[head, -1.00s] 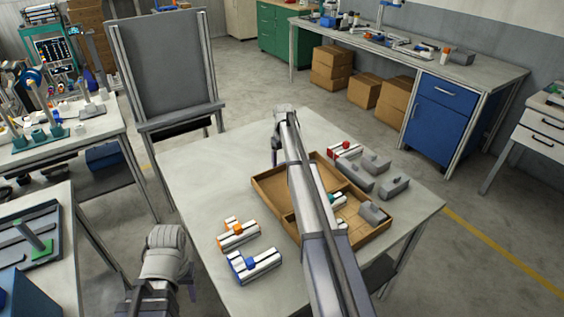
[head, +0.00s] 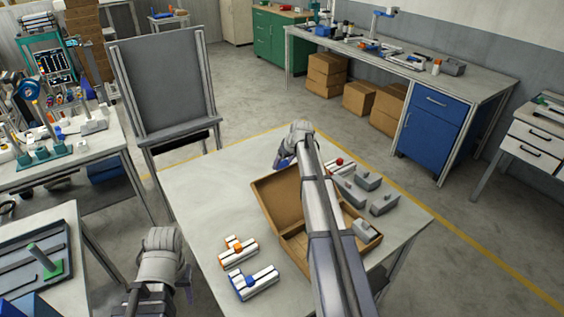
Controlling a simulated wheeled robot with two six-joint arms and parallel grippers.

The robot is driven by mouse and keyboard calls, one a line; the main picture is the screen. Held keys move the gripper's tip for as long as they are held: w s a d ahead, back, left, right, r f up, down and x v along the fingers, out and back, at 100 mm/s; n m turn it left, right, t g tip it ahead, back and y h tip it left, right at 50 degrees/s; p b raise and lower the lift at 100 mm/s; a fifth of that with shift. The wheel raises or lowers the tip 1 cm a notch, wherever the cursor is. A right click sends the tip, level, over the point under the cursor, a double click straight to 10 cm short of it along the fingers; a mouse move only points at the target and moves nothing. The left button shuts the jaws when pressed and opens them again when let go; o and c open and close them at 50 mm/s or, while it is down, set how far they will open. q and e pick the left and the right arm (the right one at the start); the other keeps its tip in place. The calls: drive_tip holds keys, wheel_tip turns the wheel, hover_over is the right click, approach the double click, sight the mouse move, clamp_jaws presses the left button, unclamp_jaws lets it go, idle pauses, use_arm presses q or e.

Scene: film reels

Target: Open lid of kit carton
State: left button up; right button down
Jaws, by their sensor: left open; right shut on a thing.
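The brown kit carton (head: 296,243) stands on the grey table, partly hidden behind my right arm. Its lid (head: 276,200) shows as a brown panel tilted up on the carton's far left side. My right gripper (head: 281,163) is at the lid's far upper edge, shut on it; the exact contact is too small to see. A grey block (head: 364,230) lies in the carton's right part. My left gripper (head: 182,284) is open and empty, off the table's left edge, its fingers mostly hidden by its wrist.
White pieces with orange (head: 238,252) and blue (head: 252,282) parts lie on the table left of the carton. A red-and-white piece (head: 337,163) and several grey blocks (head: 384,204) lie behind and right of it. The table's far left area (head: 215,190) is clear.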

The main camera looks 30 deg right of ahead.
drive_tip(key=shift+s, duration=0.35)
drive_tip(key=shift+c, duration=1.6)
unclamp_jaws()
drive_tip(key=shift+o, duration=1.4)
drive_tip(key=shift+r, duration=0.1)
drive_tip(key=shift+o, duration=0.2)
drive_tip(key=shift+r, duration=0.1)
drive_tip(key=p+v, duration=0.7)
drive_tip(key=shift+r, duration=0.25)
drive_tip(key=shift+s, duration=0.1)
